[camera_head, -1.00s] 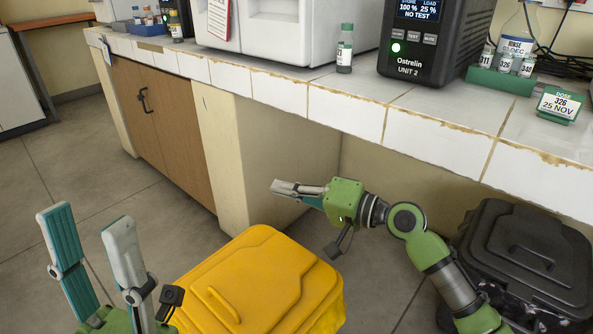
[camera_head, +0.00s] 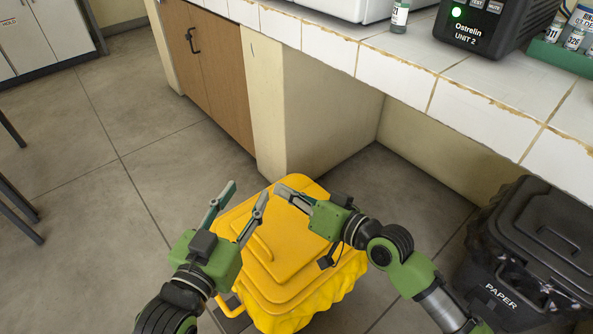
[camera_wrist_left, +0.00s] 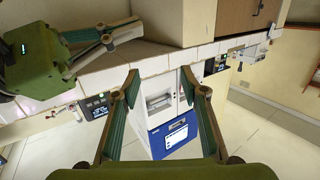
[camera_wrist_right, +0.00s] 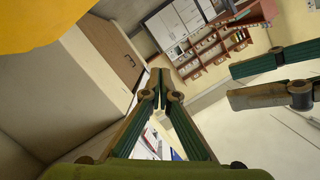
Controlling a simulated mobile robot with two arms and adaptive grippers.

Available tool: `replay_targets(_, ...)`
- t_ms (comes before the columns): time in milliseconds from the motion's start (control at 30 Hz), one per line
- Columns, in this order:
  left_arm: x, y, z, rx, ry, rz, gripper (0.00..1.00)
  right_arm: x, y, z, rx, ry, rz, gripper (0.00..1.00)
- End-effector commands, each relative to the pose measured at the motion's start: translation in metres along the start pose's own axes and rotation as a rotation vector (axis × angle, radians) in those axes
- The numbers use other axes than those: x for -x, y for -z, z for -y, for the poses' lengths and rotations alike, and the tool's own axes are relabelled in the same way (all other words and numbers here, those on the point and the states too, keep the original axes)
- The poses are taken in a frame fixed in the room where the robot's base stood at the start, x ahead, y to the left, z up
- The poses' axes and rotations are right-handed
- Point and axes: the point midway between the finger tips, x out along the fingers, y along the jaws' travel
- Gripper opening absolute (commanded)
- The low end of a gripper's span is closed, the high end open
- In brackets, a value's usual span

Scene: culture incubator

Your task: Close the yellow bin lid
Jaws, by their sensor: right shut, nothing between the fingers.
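The yellow bin lid (camera_head: 300,262) lies over the top of the yellow bin, with a moulded handle and raised panel. A crumpled yellow liner (camera_head: 345,280) shows below its rim. The lid looks down, but the grippers cover part of its far edge. My left gripper (camera_head: 247,192) is open and empty above the lid's left side. My right gripper (camera_head: 281,190) is shut and empty above its far part. Contact with the lid cannot be told. The left wrist view shows open fingers (camera_wrist_left: 160,74); the right wrist view shows closed fingers (camera_wrist_right: 159,78) and a yellow patch (camera_wrist_right: 35,22).
A black paper bin (camera_head: 540,240) stands at the right. A tiled counter (camera_head: 400,70) with a dark unit (camera_head: 490,22) and a small bottle (camera_head: 400,15) runs along the back. A wooden cabinet (camera_head: 215,70) is beneath it.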

Motion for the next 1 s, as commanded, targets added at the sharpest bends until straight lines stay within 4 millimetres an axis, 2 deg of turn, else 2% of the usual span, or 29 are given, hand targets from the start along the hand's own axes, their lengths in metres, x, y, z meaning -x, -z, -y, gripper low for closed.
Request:
replay_targets(200,0.011,-0.045,0.006,-0.003,0.014,0.22,0.4,-0.008,-0.037,0.003,0.122,-0.03,0.003,0.0)
replay_targets(400,0.023,-0.072,0.01,-0.003,0.02,0.345,0.4,-0.018,-0.076,-0.001,0.258,-0.062,0.003,0.0)
replay_targets(700,0.024,-0.075,0.01,-0.003,0.021,0.357,0.4,-0.028,-0.12,-0.013,0.427,-0.101,0.001,0.0)
replay_targets(1000,0.022,-0.071,0.009,-0.003,0.02,0.337,0.4,-0.032,-0.136,-0.02,0.491,-0.117,0.001,0.0)
